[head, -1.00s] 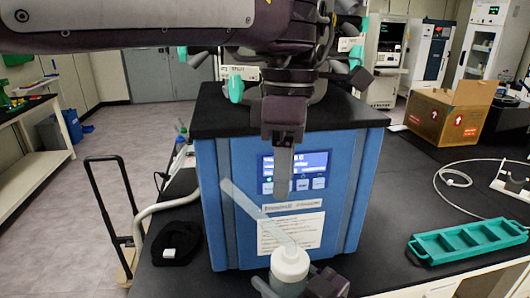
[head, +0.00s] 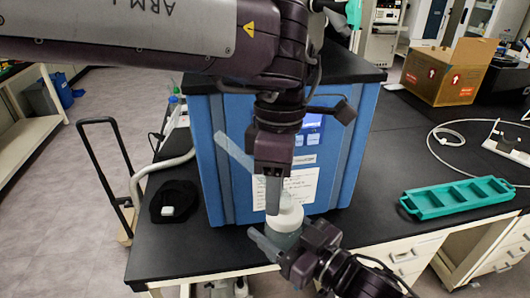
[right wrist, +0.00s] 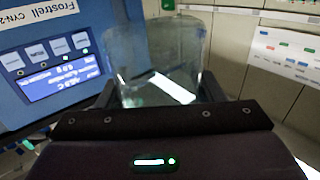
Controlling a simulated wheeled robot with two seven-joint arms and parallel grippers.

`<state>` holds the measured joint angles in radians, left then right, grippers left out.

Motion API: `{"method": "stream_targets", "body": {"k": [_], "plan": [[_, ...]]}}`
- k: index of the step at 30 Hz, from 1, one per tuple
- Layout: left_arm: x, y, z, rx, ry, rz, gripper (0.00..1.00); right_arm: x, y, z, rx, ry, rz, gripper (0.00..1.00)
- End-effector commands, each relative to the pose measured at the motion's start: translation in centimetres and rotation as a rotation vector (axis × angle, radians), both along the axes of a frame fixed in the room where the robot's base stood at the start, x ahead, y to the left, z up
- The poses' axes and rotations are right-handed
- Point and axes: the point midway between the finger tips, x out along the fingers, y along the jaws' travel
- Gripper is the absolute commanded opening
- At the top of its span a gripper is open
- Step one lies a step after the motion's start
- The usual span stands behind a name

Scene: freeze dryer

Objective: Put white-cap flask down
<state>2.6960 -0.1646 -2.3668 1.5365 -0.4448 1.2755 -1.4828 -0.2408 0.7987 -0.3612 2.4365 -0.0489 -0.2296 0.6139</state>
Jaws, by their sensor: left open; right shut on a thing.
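The white-cap flask (head: 285,240) has a translucent grey body and a white cap (head: 287,213). My right gripper (head: 272,246) is shut around the flask body, in front of the blue freeze dryer (head: 215,195). The clear flask also shows between its fingers in the right wrist view (right wrist: 155,60). My left gripper (head: 273,198) is open, pointing down just above and beside the cap. Whether it touches the cap is unclear. The flask's base is hidden, so I cannot tell its height above the bench.
The black bench (head: 400,160) has free room right of the freeze dryer. A teal tray (head: 425,208) lies there, with a cardboard box (head: 447,72) behind. A black pad (head: 172,195) with a small white piece is at left.

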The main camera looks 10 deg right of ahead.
Motion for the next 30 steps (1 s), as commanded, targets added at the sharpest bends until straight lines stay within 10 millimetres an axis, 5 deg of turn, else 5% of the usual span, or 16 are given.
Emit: {"method": "stream_targets", "body": {"k": [10,11,12,18,26,30], "plan": [[0.0,0.0,0.0,0.000,0.001,-0.001,0.00,0.0,0.0,0.1,0.001,-0.001,-0.001,0.32],[0.0,0.0,0.0,0.000,0.001,-0.001,0.00,0.0,0.0,0.1,0.001,-0.001,-0.001,0.32],[0.0,0.0,0.1,0.000,0.001,-0.001,0.00,0.0,0.0,0.0,0.001,-0.001,-0.002,0.62],[0.0,0.0,0.1,0.000,0.001,-0.001,0.00,0.1,0.0,0.0,0.000,0.000,-0.002,0.86],[0.0,0.0,0.1,0.000,0.002,-0.002,0.00,0.0,-0.1,-0.2,0.000,0.003,-0.002,0.86],[-0.1,0.0,0.1,-0.001,0.001,-0.002,0.00,-0.2,-0.5,-2.5,0.019,0.042,-0.015,0.86]]}}
